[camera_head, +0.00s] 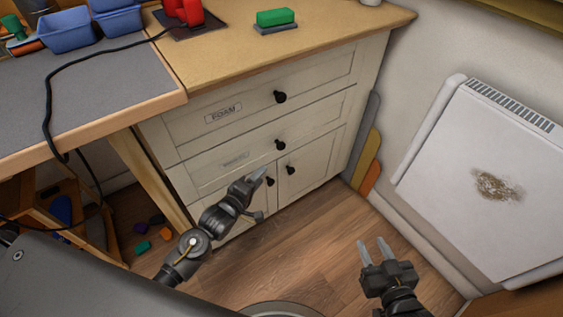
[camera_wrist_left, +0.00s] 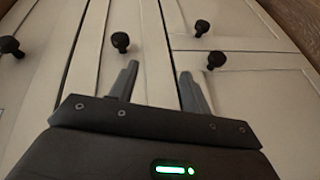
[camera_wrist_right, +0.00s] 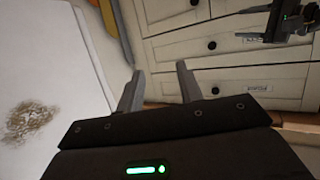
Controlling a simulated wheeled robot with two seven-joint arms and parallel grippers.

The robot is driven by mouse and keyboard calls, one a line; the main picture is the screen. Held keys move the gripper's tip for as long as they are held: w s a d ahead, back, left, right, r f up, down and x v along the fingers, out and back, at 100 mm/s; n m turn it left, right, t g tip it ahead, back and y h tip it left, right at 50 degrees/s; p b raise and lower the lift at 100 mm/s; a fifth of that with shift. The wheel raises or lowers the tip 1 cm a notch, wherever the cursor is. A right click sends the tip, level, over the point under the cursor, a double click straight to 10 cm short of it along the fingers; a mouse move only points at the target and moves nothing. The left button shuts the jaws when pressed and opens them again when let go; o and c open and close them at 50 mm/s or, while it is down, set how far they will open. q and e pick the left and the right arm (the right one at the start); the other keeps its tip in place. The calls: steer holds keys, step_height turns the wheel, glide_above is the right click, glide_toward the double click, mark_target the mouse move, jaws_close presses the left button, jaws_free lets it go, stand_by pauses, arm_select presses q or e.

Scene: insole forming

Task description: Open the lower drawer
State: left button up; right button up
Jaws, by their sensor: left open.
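The lower drawer (camera_head: 310,135) is the second one down in the cream cabinet and is shut. Its round black knob (camera_head: 281,145) is uncovered, up and right of my left gripper (camera_head: 258,176). That gripper is open and empty in front of the cabinet, apart from the knob. In the left wrist view, the drawer knob (camera_wrist_left: 121,41) appears beyond the left fingertip, and both fingers point at the cabinet front. My right gripper (camera_head: 374,250) is open and empty, low over the floor right of the cabinet. It also shows in the right wrist view (camera_wrist_right: 160,80).
The upper drawer (camera_head: 320,82), labelled FOAM, is shut above. Two door knobs (camera_head: 291,170) sit close below the lower drawer. A white panel (camera_head: 480,150) with a brown stain stands at the right. A workbench (camera_head: 80,90) is at the left. Wooden floor (camera_head: 310,235) lies clear in front.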

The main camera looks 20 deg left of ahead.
arm_select(q)
steer(key=n+t+h+b, duration=0.1)
steer(key=n+t, duration=0.1)
glide_toward(281, 149)
steer(key=b+x, duration=0.1)
steer(key=x, duration=0.4)
steer(key=b+x, duration=0.1)
steer(key=x, duration=0.4)
steer(key=shift+a+r+b, duration=0.2)
steer(key=shift+b, duration=0.15)
steer(key=shift+w+d, duration=0.1)
steer(key=shift+w, duration=0.3)
arm_select(e)
steer(key=s+a+r+n+t+y, duration=0.1)
steer(key=s+a+r+t+y, duration=0.2)
steer(key=r, duration=1)
steer(key=t+y, duration=0.2)
steer(key=shift+r+n+y, duration=0.25)
steer(key=shift+n+y, duration=0.05)
steer(key=shift+n, duration=0.1)
steer(key=shift+a, duration=0.1)
arm_select(q)
jaws_close()
